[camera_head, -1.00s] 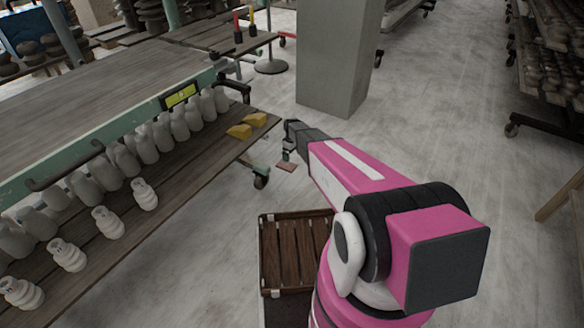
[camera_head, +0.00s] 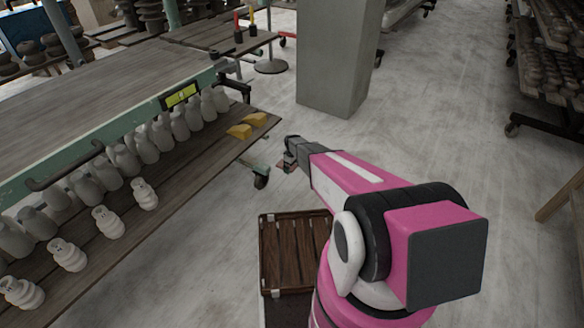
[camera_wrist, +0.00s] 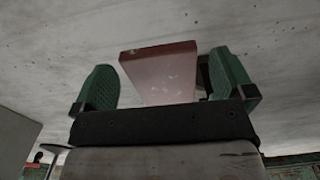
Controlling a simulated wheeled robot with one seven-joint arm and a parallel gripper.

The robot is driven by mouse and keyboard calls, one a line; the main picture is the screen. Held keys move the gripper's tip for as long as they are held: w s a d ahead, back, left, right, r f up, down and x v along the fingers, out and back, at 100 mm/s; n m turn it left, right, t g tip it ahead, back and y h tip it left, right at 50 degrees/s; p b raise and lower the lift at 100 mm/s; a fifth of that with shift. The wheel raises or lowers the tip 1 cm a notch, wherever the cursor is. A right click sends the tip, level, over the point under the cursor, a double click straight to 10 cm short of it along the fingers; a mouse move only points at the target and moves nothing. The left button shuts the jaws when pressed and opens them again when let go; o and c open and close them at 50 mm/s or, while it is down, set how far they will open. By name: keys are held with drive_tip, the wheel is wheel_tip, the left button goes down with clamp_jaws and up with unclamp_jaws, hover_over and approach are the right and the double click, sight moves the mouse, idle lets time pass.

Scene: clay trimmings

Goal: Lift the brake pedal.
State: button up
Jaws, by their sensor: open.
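The brake pedal, a flat reddish plate (camera_wrist: 158,72), shows between the two green-padded fingers in the wrist view. Its near edge comes down to the dark palm of my gripper (camera_wrist: 163,78). A clear gap shows between the plate and the left finger; a smaller gap and a dark part lie toward the right finger. My gripper is open and not closed on it. In the head view my gripper (camera_head: 287,162) is low, by the caster (camera_head: 261,178) at the cart's corner, and hides most of the pedal.
The green-framed cart (camera_head: 120,122) carries grey bottles and yellow wedges (camera_head: 240,131) on its lower shelf, left of my gripper. A grey pillar (camera_head: 338,60) stands behind. A brown slatted crate (camera_head: 282,288) stands nearer. Floor to the right is open.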

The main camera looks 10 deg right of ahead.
drive_tip(key=shift+f, duration=0.3)
drive_tip(key=shift+c, duration=0.3)
